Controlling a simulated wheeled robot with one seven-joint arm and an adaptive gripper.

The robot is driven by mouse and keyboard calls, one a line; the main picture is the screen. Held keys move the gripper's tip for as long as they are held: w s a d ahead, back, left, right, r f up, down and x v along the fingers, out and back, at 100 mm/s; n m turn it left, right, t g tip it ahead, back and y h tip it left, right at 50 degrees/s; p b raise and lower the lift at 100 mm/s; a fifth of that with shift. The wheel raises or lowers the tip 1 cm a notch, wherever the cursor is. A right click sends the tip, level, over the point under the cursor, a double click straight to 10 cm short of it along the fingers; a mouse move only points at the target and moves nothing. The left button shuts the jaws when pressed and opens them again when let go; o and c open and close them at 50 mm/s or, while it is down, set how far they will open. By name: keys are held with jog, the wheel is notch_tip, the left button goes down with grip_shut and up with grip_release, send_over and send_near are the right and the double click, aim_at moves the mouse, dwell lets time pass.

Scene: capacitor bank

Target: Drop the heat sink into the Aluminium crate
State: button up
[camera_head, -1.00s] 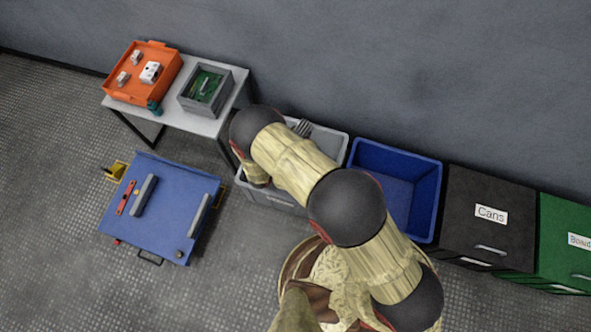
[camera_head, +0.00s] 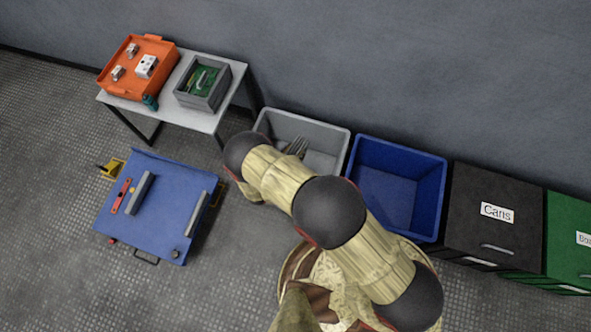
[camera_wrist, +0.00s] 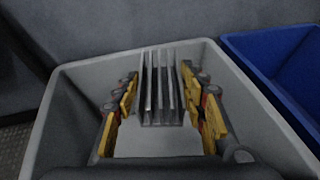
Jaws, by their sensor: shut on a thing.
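The heat sink (camera_wrist: 161,104) is a grey finned block, held between the yellow-padded fingers of my gripper (camera_wrist: 160,84). In the wrist view it is within the outline of a light grey crate (camera_wrist: 75,112), with the pale crate floor below it. In the head view the heat sink (camera_head: 297,145) shows just past my arm, over the left part of the grey crate (camera_head: 337,140). My arm hides the gripper there and the crate's front left part. No label shows on this crate. How deep the heat sink hangs cannot be told.
A blue bin (camera_head: 398,190) stands right beside the grey crate, then a black "Cans" bin (camera_head: 490,215) and a green bin (camera_head: 566,240). A white table (camera_head: 205,122) holds an orange tray (camera_head: 113,88) and a grey box (camera_head: 205,100). A blue platform (camera_head: 150,225) stands front left.

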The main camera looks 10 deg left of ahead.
jog(key=shift+f, duration=0.15)
jog(key=o, duration=1.5)
jog(key=v, duration=1.2)
jog(key=shift+f, duration=0.1)
